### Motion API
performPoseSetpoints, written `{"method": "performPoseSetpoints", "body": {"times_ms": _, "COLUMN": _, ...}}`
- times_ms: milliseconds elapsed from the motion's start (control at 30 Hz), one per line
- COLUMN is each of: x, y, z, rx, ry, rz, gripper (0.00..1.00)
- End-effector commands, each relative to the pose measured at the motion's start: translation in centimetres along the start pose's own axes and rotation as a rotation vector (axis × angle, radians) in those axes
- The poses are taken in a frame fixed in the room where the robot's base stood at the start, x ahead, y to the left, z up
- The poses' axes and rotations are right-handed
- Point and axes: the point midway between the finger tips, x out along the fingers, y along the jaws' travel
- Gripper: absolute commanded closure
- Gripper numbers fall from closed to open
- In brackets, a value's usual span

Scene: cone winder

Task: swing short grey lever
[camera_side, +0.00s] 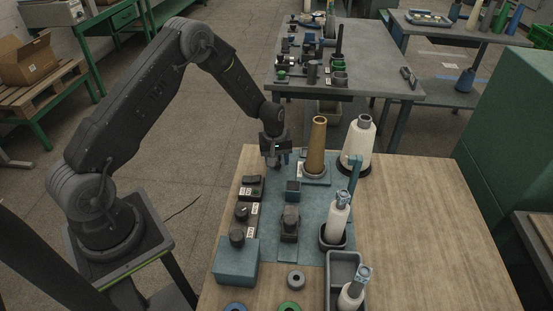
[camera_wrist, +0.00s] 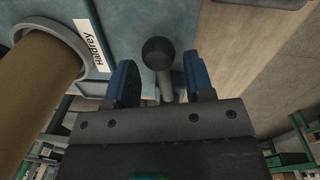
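The short grey lever (camera_wrist: 164,84) shows in the wrist view as a short light shaft with a dark round knob (camera_wrist: 158,53). It stands between the two blue fingers of my gripper (camera_wrist: 159,64). The fingers are open, one on each side of the lever, with a gap visible on both sides. In the side view my gripper (camera_side: 278,159) hangs at the far left edge of the blue-grey machine plate (camera_side: 318,200). The lever cannot be made out there, as my gripper covers that spot.
A brown cone (camera_side: 316,145) stands right of my gripper and fills the left of the wrist view (camera_wrist: 35,100). Black switch boxes (camera_side: 251,187) and knobs line the plate's left side. The table's right side is clear.

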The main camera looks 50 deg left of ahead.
Motion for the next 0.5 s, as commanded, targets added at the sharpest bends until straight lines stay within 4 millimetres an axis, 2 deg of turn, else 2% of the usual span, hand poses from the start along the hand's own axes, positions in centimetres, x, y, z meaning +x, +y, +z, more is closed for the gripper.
{"method": "performPoseSetpoints", "body": {"times_ms": 100, "x": 0.0, "y": -0.1, "z": 0.0, "rx": 0.001, "ry": -0.001, "rz": -0.001, "gripper": 0.43}}
{"method": "performPoseSetpoints", "body": {"times_ms": 333, "x": -0.1, "y": -0.1, "z": 0.0, "rx": 0.001, "ry": -0.001, "rz": -0.002, "gripper": 0.43}}
{"method": "performPoseSetpoints", "body": {"times_ms": 500, "x": -1.8, "y": 0.0, "z": -0.1, "rx": 0.001, "ry": 0.001, "rz": 0.001, "gripper": 0.43}}
